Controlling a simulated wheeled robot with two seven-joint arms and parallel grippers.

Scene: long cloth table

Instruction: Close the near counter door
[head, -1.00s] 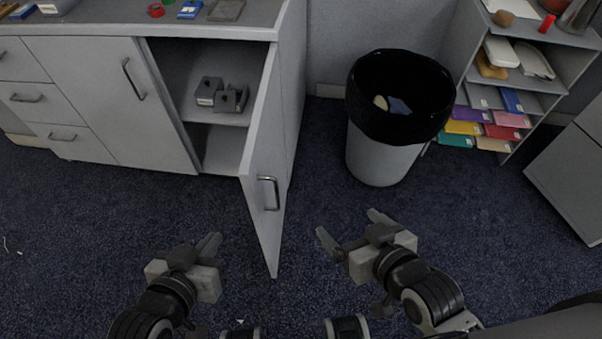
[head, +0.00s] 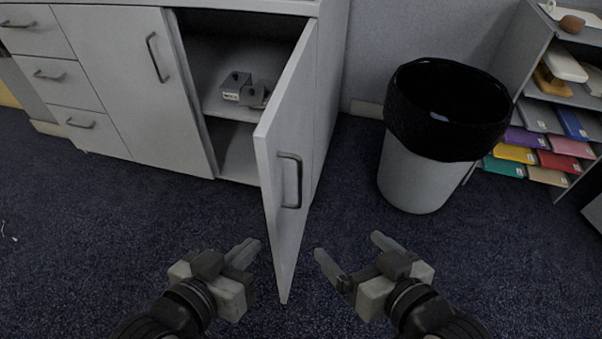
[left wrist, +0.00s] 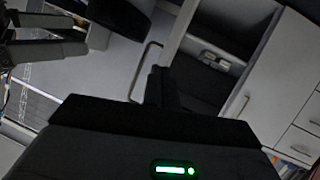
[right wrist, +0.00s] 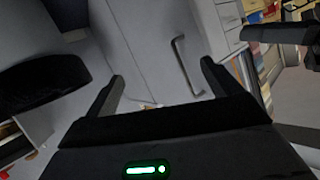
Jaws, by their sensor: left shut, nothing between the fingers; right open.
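The near counter door (head: 290,165) stands swung open toward me, hinged at its right side on the grey counter (head: 120,90), with a metal handle (head: 290,180) on its outer face. The open compartment (head: 225,60) shows a shelf with small grey boxes. My left gripper (head: 252,252) is shut and empty, left of the door's lower free edge. My right gripper (head: 346,256) is open and empty, to the right of the door's lower edge. Both appear apart from the door. The handle also shows in the left wrist view (left wrist: 143,72) and the right wrist view (right wrist: 184,64).
A bin with a black liner (head: 440,110) stands right of the counter. A shelf unit with coloured folders (head: 550,120) is at the far right. The counter's other door (head: 130,70) and drawers (head: 40,75) are shut. The dark carpet (head: 100,240) in front is clear.

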